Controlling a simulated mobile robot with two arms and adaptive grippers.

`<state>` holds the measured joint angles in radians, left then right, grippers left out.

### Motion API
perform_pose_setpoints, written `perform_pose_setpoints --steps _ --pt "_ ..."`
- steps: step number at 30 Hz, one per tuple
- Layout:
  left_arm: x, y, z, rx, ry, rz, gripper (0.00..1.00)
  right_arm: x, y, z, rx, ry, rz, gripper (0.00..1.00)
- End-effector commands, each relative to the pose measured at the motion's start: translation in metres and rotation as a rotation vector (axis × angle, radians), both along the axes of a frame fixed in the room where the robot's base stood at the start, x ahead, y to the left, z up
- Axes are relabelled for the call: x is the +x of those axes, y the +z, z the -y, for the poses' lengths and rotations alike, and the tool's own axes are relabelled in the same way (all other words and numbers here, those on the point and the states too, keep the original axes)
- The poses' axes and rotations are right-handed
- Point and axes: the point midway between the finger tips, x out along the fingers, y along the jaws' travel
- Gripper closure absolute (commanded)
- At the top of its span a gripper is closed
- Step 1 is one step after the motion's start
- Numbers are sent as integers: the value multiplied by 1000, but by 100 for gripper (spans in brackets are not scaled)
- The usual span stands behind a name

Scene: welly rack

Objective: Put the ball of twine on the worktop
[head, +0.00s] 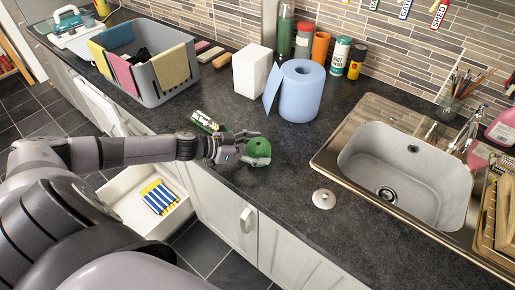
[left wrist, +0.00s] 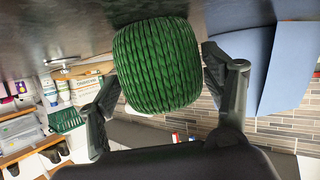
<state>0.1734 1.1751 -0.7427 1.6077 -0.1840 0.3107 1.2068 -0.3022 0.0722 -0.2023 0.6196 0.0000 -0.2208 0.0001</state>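The green ball of twine (head: 259,149) is at the worktop's (head: 285,185) front part, left of the sink. My left gripper (head: 252,148) has its fingers on both sides of it and is shut on it. In the left wrist view the ball (left wrist: 158,66) fills the space between the two dark fingers (left wrist: 160,80), with its braided strands clear. The ball is at or just above the dark worktop; I cannot tell whether it touches. My right gripper is not in view.
A green and white item (head: 207,121) lies just behind my left wrist. A blue paper roll (head: 300,92) and white box (head: 252,71) stand behind. A metal lid-like disc (head: 324,199) lies right, before the sink (head: 400,165). An open drawer (head: 150,205) sits below the front edge.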

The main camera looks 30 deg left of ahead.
Motion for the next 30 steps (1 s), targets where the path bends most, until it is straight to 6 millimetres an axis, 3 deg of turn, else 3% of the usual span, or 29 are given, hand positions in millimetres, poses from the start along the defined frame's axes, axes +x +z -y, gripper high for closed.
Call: perform_pose_setpoints --steps 13,30 --pt "-1 4 -1 1 0 0 21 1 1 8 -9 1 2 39" --pt "-45 24 -34 1 -1 -6 21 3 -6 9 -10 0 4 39"
